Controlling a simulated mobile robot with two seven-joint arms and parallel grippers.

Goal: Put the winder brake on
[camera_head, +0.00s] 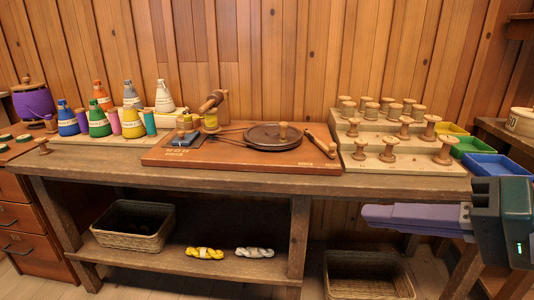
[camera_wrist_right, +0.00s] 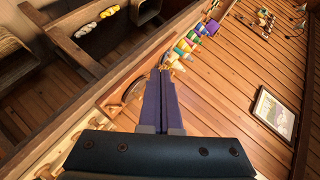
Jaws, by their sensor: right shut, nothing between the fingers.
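The winder stands on a reddish-brown board (camera_head: 235,163) in the middle of the bench. Its dark wheel (camera_head: 262,137) has a small wooden knob on top. A wooden lever (camera_head: 320,143) lies tilted just right of the wheel; I take it for the brake, and I cannot tell whether it touches the rim. My right gripper (camera_head: 366,215) is at the lower right, in front of the bench and apart from the winder. Its purple fingers are shut and empty; they also show in the right wrist view (camera_wrist_right: 160,73). My left gripper is not in view.
A stepped rack (camera_head: 400,160) of wooden spools stands right of the board, with a blue tray (camera_head: 492,166) beside it. Coloured thread cones (camera_head: 99,122) stand at the left. Baskets (camera_head: 133,224) and two skeins (camera_head: 205,253) are below the bench top (camera_head: 240,181).

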